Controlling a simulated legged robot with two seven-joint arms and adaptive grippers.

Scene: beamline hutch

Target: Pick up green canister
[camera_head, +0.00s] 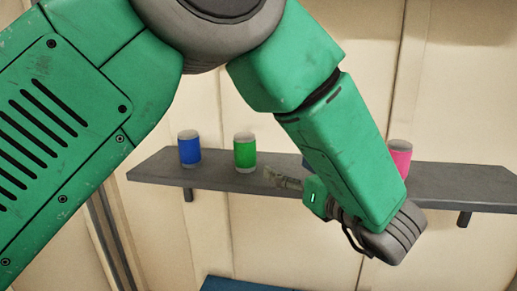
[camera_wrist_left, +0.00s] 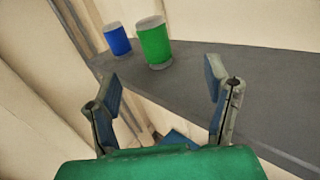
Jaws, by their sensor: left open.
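The green canister (camera_head: 245,152) stands upright on the grey wall shelf (camera_head: 229,180), with grey bands at its top and bottom. It also shows in the left wrist view (camera_wrist_left: 155,44), beyond my fingers and between them. My left gripper (camera_head: 270,178) is beside the canister, to its right and slightly lower, near the shelf's front edge. In the left wrist view the left gripper (camera_wrist_left: 166,88) has its two fingers spread with nothing between them. The canister is apart from both fingers. My right gripper is in neither view.
A blue canister (camera_head: 189,149) stands left of the green one. A pink canister (camera_head: 399,157) stands at the right, partly behind my left arm. A bit of another blue thing shows behind that arm. A dark blue surface (camera_head: 245,284) lies below the shelf.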

